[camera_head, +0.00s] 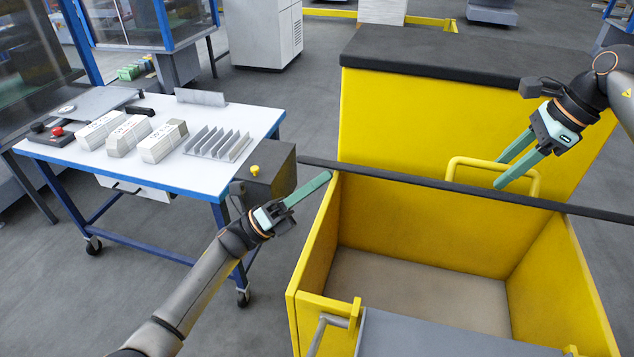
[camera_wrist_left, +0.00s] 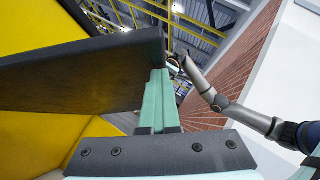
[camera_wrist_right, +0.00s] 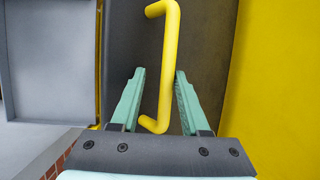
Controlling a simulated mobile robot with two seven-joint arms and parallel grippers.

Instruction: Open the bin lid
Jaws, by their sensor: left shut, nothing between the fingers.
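The yellow bin (camera_head: 314,246) stands with its inside in view. Its dark lid (camera_head: 400,179) is raised and seen nearly edge-on across the back of the opening. The lid's yellow handle (camera_head: 537,185) is on the far side. My left gripper (camera_head: 329,174) is shut and empty by the lid's left end; in the left wrist view its fingers (camera_wrist_left: 157,72) are close against the dark lid panel (camera_wrist_left: 85,75), contact unclear. My right gripper (camera_head: 499,172) is open beyond the lid; in the right wrist view its fingers (camera_wrist_right: 160,72) are either side of the handle (camera_wrist_right: 166,50).
A second yellow bin (camera_head: 400,115) with a dark top (camera_head: 450,62) stands behind. A blue-edged table (camera_head: 170,172) with newspaper bundles (camera_head: 163,141) and a rack (camera_head: 217,143) stands left. A grey panel (camera_head: 430,335) is at the open bin's front.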

